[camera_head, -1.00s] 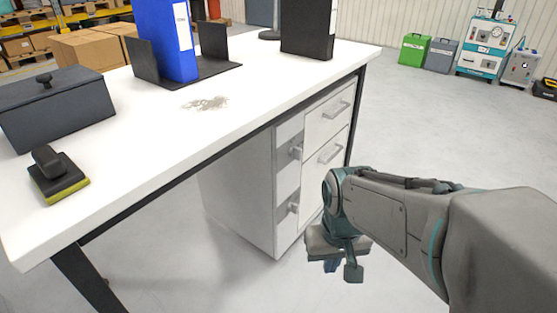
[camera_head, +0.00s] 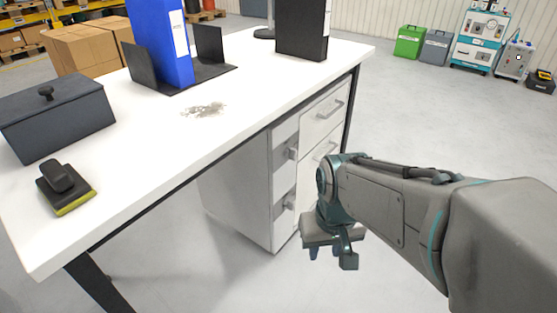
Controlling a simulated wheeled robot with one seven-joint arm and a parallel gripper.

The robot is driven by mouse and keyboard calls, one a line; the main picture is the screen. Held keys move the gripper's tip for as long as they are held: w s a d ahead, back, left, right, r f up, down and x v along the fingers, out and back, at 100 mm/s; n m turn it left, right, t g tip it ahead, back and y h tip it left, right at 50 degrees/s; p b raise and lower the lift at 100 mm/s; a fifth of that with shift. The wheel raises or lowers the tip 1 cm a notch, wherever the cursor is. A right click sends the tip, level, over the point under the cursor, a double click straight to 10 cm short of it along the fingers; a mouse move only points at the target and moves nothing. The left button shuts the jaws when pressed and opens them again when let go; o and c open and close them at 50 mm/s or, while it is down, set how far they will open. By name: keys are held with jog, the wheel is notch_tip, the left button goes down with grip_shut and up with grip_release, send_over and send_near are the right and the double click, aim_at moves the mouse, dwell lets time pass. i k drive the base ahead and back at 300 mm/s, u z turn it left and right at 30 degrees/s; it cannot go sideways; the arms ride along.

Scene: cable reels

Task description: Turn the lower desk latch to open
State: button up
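The white desk (camera_head: 150,150) has a drawer pedestal (camera_head: 235,185) under its right part. The lower latch (camera_head: 290,202) is a small grey knob on a grey panel of the pedestal's front, at the left side. The upper latch (camera_head: 293,153) sits above it on a similar panel. My gripper (camera_head: 330,252) hangs below and to the right of the lower latch in the picture, in front of the pedestal, and looks apart from it. Its fingers point down and are partly hidden by its own body, so their opening is unclear.
Drawers with bar handles (camera_head: 331,110) lie right of the latches; my arm hides the lower ones. On the desk are a blue binder (camera_head: 160,40), a black binder (camera_head: 303,28), a dark box (camera_head: 55,115) and a brush (camera_head: 66,188). The floor right of the desk is open.

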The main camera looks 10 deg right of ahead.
aim_at(290, 204)
jog(key=u, duration=0.45)
jog(key=k, duration=1.1)
jog(key=z, duration=0.6)
jog(key=i, duration=1.45)
jog(key=u, duration=0.45)
